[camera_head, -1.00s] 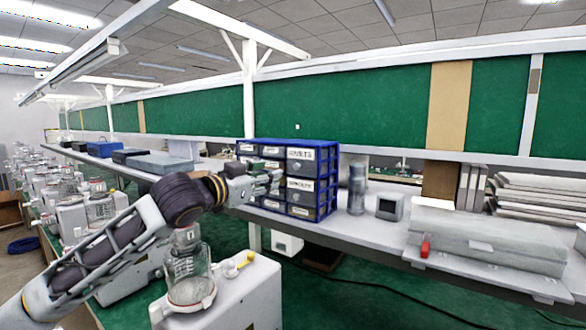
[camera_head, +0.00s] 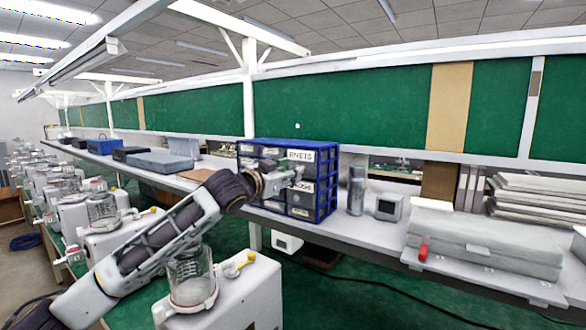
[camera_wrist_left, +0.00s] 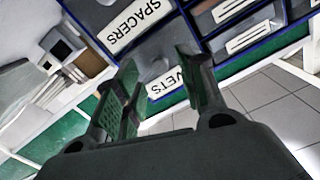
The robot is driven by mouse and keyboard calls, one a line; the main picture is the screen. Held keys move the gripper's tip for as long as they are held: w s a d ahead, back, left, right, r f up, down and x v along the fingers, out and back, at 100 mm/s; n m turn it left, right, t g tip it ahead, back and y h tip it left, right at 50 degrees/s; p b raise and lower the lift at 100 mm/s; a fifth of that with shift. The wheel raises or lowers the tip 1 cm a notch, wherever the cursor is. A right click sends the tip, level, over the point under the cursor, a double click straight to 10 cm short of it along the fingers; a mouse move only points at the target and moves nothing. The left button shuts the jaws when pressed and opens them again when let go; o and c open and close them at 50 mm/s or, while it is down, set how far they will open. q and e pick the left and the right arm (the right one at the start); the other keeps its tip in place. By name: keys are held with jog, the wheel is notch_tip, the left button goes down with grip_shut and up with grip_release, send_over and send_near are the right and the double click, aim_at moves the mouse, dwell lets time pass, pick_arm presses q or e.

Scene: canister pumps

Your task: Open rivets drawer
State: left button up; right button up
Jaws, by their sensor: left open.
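The blue drawer cabinet (camera_head: 328,178) stands on the bench. The rivets drawer (camera_head: 301,155) is at its top right, under a white label, and looks shut. My left gripper (camera_head: 292,173) is in front of the right column, just below that label, and partly hides the drawers. In the left wrist view my left gripper (camera_wrist_left: 157,58) is open, with its fingertips close to the rivets drawer, whose label (camera_wrist_left: 166,83) shows partly between the fingers. I cannot tell whether the fingers touch the drawer. My right gripper is out of view.
A grey cylinder (camera_head: 356,190) and a small grey box (camera_head: 389,207) stand right of the cabinet. A large grey case (camera_head: 490,240) lies farther right. A pump with a clear canister (camera_head: 190,280) stands below my left arm.

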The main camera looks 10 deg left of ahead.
aim_at(310, 161)
pick_arm(q)
jog(key=shift+x, duration=1.3)
grip_shut()
